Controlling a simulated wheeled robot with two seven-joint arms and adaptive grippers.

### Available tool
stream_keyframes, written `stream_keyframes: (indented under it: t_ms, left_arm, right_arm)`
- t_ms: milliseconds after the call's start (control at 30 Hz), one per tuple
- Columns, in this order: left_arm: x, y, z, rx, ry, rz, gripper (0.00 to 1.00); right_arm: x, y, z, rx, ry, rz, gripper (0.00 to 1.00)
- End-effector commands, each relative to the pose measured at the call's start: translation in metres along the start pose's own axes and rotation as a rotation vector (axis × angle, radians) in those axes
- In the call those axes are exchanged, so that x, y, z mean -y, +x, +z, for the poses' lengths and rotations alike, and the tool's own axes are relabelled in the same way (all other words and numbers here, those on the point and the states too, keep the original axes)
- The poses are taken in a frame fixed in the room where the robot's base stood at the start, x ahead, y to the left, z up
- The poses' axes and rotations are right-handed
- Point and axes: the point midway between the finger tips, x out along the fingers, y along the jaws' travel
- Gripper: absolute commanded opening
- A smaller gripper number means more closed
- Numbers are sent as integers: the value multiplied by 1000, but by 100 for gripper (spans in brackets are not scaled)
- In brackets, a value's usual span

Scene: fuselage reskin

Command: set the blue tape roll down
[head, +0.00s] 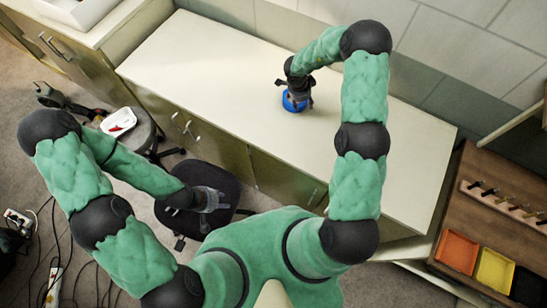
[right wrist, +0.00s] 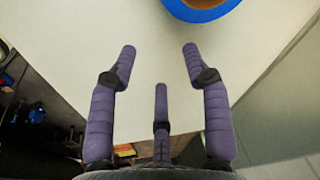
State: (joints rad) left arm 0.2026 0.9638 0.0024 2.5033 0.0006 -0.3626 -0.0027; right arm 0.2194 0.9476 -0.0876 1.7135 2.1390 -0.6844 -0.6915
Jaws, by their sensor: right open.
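The blue tape roll (head: 291,104) is on the cream counter (head: 225,85), near the middle of its length, partly covered by my right gripper in the head view. In the right wrist view the blue tape roll (right wrist: 203,15) shows at the top edge, cut off, with a tan inner ring. My right gripper (head: 299,97) is over the counter at the roll. In the right wrist view its fingers (right wrist: 160,52) are spread and empty, with the roll beyond the fingertips. My left gripper (head: 212,200) hangs above a dark chair, away from the counter; its finger state is unclear.
The counter is mostly clear around the roll, with a tiled wall behind it. A dark office chair (head: 228,180) stands in front. At the right, a wooden bench holds an orange tray (head: 457,250) and a yellow tray (head: 494,270). A stool (head: 128,135) stands at the left.

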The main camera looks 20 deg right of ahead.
Motion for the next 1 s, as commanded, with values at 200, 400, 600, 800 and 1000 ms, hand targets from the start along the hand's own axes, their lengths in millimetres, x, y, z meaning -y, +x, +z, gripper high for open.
stream_keyframes:
  t_ms: [200,400,600,800,1000]
  left_arm:
    - [0,0,0,0,0,0,40]
    - [0,0,0,0,0,0,40]
    - [0,0,0,0,0,0,40]
    - [0,0,0,0,0,0,40]
    - [0,0,0,0,0,0,40]
  right_arm:
    - [-33,24,7,-69,-311,-98,49]
    - [-69,37,33,-44,-613,-189,49]
    - [-123,40,72,60,-916,-263,49]
    - [-198,32,113,231,-1211,-316,49]
    - [-276,14,140,419,-1449,-343,49]
